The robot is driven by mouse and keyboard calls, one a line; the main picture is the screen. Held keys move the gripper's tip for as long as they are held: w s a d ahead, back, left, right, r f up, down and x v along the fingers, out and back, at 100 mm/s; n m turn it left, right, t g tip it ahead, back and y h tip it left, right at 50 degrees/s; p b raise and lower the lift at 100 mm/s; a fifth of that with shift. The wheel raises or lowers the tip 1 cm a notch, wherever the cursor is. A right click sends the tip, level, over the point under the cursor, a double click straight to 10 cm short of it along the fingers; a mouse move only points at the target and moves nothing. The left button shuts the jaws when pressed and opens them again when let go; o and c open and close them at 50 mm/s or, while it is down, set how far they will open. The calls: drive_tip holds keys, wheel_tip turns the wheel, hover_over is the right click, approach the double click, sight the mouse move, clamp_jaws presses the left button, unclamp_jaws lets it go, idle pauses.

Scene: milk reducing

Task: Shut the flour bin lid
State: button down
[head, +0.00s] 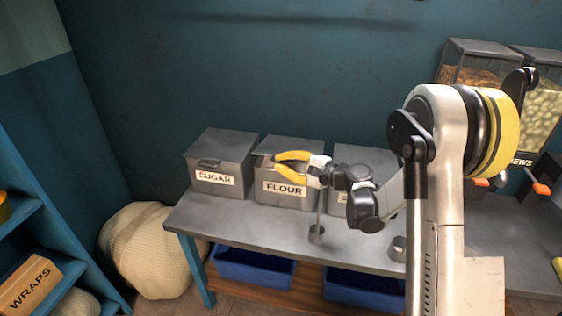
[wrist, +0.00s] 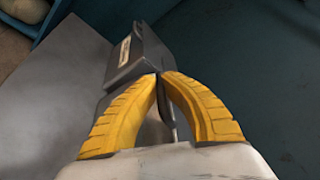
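The grey flour bin (head: 285,197), with a white FLOUR label, stands on the grey bench between the sugar bin (head: 218,165) and another grey bin. My gripper (head: 276,157) is at the upper front of the flour bin, with its yellow fingers pointing left across the lid area. The fingers hide part of the bin's top, so I cannot tell exactly how the lid stands. In the wrist view the gripper's fingertips (wrist: 160,74) meet. Grey bin surfaces lie behind and between the fingers, and no clear grip on anything shows.
The third bin (head: 362,155) is partly hidden by my arm. Blue crates (head: 252,268) sit under the bench (head: 235,224). Clear-fronted dispensers (head: 470,68) stand at the right. A pale sack (head: 150,248) and a blue shelf with a WRAPS box (head: 28,284) are at the left.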

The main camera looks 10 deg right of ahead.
drive_tip(key=c, duration=1.8)
unclamp_jaws()
drive_tip(key=v, duration=1.2)
